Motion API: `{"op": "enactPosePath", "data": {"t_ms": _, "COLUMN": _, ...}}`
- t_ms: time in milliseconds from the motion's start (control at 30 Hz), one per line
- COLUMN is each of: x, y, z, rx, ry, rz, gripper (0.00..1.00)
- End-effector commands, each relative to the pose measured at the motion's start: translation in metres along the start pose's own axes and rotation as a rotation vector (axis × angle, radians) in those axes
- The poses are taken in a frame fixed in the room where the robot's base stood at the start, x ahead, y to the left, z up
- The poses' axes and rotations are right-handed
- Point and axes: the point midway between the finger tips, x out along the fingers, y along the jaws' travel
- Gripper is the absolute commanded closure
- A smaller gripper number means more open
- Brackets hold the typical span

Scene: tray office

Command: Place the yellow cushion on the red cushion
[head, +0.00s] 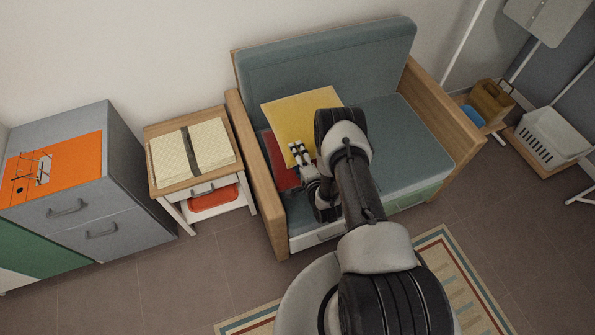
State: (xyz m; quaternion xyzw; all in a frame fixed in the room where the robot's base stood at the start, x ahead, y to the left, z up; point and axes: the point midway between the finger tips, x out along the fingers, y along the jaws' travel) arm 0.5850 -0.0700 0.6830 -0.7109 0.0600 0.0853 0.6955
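The yellow cushion (292,111) is on the left part of the blue-grey sofa seat, near the backrest. It overlaps the red cushion (277,158) in this view. The red cushion shows only at its left and front edges, by the left armrest. My gripper (297,151) is at the front edge of the yellow cushion, over the red one in the picture. Its two fingers look close together. I cannot tell whether they grip the yellow cushion or whether it rests fully on the red one. My arm hides the yellow cushion's right side.
The sofa (403,135) has wooden armrests, and its right seat is clear. A white basket (551,135) stands at right. A striped rug (462,262) lies in front.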

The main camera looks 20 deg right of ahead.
Motion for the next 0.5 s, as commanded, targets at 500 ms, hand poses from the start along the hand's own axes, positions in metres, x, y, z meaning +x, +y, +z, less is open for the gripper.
{"op": "enactPosePath", "data": {"t_ms": 500, "x": 0.014, "y": 0.063, "z": 0.001, "rx": -0.001, "ry": 0.000, "rz": -0.004, "gripper": 1.00}}
